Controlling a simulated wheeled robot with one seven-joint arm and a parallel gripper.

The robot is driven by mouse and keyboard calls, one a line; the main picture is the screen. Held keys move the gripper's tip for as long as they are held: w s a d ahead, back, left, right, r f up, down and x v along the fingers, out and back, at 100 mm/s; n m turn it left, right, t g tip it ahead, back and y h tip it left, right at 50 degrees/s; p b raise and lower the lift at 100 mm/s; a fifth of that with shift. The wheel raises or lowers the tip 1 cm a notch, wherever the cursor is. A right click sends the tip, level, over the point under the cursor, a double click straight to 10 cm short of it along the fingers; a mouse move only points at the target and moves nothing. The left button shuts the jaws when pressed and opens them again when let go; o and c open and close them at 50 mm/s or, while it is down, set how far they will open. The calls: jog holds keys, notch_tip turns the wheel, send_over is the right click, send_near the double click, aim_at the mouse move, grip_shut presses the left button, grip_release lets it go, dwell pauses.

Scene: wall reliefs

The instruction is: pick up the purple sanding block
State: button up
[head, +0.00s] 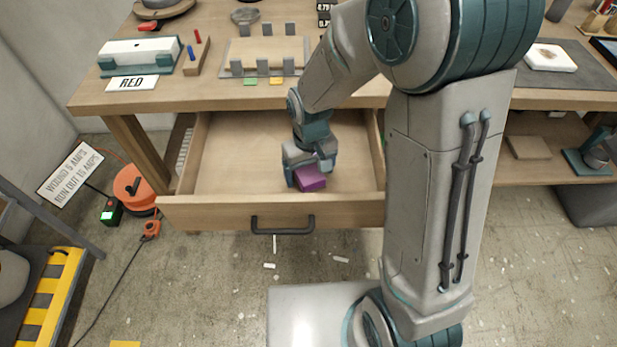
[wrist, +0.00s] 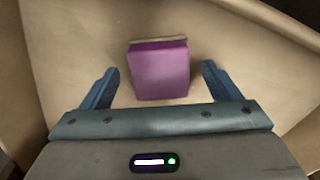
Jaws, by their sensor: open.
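The purple sanding block (head: 310,178) lies in the open wooden drawer (head: 232,160), near its front wall. In the wrist view the block (wrist: 160,72) shows its purple top and a thin tan edge at the far side. My gripper (head: 308,172) is down inside the drawer, over the block. In the wrist view my gripper (wrist: 160,85) is open, with one blue finger on each side of the block and a visible gap between each finger and it. The fingers do not touch the block in that view.
The drawer's front panel (head: 280,212) with a dark handle stands close to my gripper. The workbench top (head: 190,92) overhangs behind, with a clamp fixture (head: 265,55) on it. A yellow-striped step (head: 48,300) stands at the lower left. The drawer's left part is empty.

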jog(key=shift+f, duration=0.6)
jog(key=c, duration=1.2)
jog(key=shift+r, duration=0.1)
